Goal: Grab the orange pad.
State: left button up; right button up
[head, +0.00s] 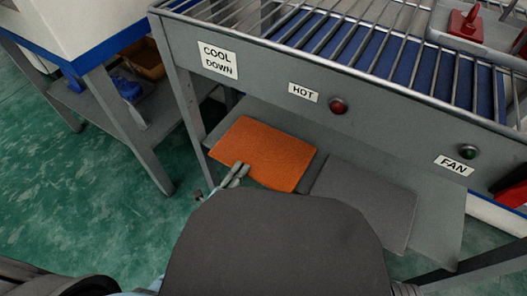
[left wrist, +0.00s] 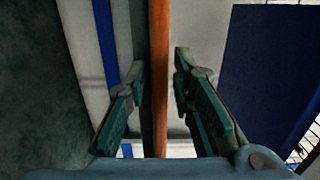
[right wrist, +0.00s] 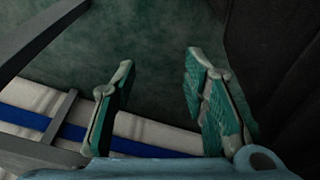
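The orange pad (head: 262,153) lies flat on the lower shelf of the rack marked COOL DOWN, at the shelf's left part. My left gripper (head: 238,170) is at the pad's near left edge. In the left wrist view the pad (left wrist: 160,80) shows edge-on as a thin orange strip between the fingers of the left gripper (left wrist: 160,62). Those fingers stand open, with a gap on both sides of the pad. My right gripper (right wrist: 160,60) is open and empty above the green floor; I cannot make it out in the head view.
A grey pad (head: 365,203) lies right of the orange one on the same shelf (head: 440,215). The rack's front panel (head: 385,125) and wire top overhang the shelf. A rack leg (head: 184,110) stands left of the pad. A large dark shape hides the lower middle.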

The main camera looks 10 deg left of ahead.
pick_arm(q)
grip_shut()
